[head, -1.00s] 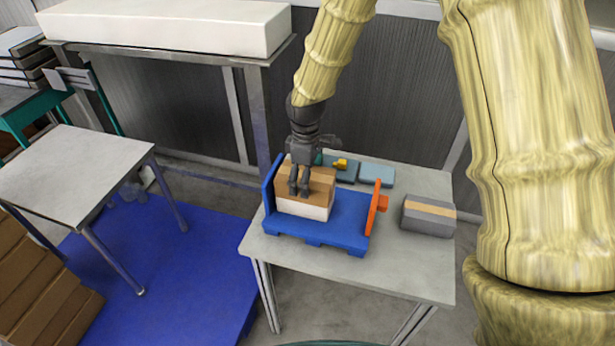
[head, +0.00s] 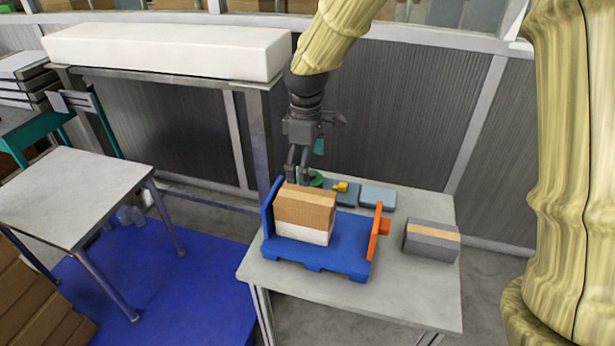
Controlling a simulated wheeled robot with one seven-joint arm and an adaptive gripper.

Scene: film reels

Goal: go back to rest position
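My gripper (head: 298,172) hangs fingers-down just above and behind the brown box. Its dark fingers look close together with nothing seen between them, but how far apart they are is hard to tell. The box (head: 305,206), brown with a lighter band and a white lower part, sits on the left part of a blue pallet-like holder (head: 340,255). The holder has a blue upright at its left and an orange plate (head: 376,230) at its right. My fingers appear apart from the box.
The holder stands on a grey table (head: 300,290). A grey box with a tan stripe (head: 431,240) lies at the right. Blue-grey cases (head: 378,197) and a small yellow thing (head: 341,186) lie behind. A white-topped table (head: 75,195) and shelf with a long white block (head: 170,52) stand left.

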